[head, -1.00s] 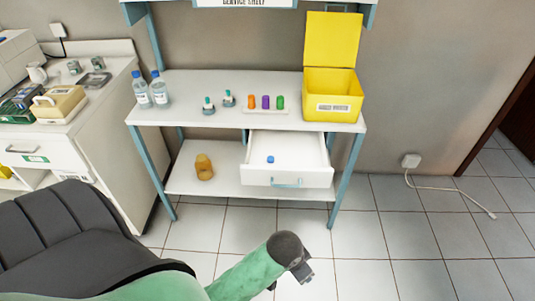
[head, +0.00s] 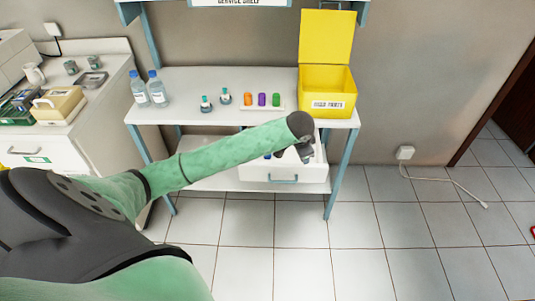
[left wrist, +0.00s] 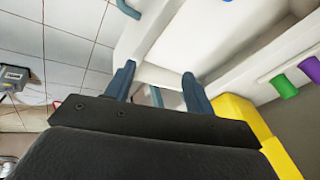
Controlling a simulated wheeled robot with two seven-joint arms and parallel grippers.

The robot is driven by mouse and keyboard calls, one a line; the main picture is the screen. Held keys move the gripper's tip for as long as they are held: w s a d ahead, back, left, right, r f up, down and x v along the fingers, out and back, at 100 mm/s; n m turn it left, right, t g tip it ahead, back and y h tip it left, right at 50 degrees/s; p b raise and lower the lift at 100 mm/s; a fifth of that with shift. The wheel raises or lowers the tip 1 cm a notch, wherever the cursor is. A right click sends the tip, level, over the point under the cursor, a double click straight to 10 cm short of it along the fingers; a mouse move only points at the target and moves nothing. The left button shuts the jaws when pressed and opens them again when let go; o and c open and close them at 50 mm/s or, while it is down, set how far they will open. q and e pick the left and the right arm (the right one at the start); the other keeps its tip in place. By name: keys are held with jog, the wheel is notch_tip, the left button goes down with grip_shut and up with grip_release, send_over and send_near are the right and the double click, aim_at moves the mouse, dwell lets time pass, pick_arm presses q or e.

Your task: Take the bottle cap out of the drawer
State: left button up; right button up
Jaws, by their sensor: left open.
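The white drawer (head: 250,173) under the shelf is pulled out. The blue bottle cap (head: 267,157) lies in it and shows only partly below my left arm in the head view. A blue piece, likely the cap (left wrist: 227,1), is cut by the top edge of the left wrist view. My left gripper (head: 300,156) is over the right part of the drawer, right of the cap and apart from it. In the left wrist view its two fingers (left wrist: 158,72) are spread with nothing between them, above the drawer (left wrist: 172,40). My right gripper is not in view.
The shelf top (head: 190,85) above the drawer holds two bottles (head: 148,90), two small teal-topped items, a rack with orange, purple and green pieces (head: 262,100), and an open yellow bin (head: 328,85). The floor in front is clear.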

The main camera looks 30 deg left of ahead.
pick_arm(q)
jog(key=a+f+n+g, duration=0.1)
jog(key=a, duration=0.4)
jog(key=w+a+f+n+g, duration=0.1)
jog(key=a+g, duration=0.1)
jog(key=a, duration=0.3)
jog(key=w+a+f+n+g+p, duration=0.1)
jog(key=a, duration=0.4)
jog(key=shift+w+a+f+h, duration=0.1)
jog(key=shift+w+f+h, duration=0.1)
jog(key=shift+f+h, duration=0.15)
jog(key=shift+a+f+g, duration=0.1)
jog(key=shift+a+g, duration=0.1)
jog(key=shift+g, duration=0.1)
notch_tip(320, 180, down, 2)
jog(key=shift+f+p, duration=0.1)
jog(key=shift+p, duration=0.25)
notch_tip(320, 180, down, 4)
jog(key=shift+p, duration=1.05)
jog(key=shift+f, duration=0.7)
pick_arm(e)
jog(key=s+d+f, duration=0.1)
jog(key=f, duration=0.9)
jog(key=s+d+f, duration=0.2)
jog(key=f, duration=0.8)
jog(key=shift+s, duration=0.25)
pick_arm(q)
jog(key=c, duration=1)
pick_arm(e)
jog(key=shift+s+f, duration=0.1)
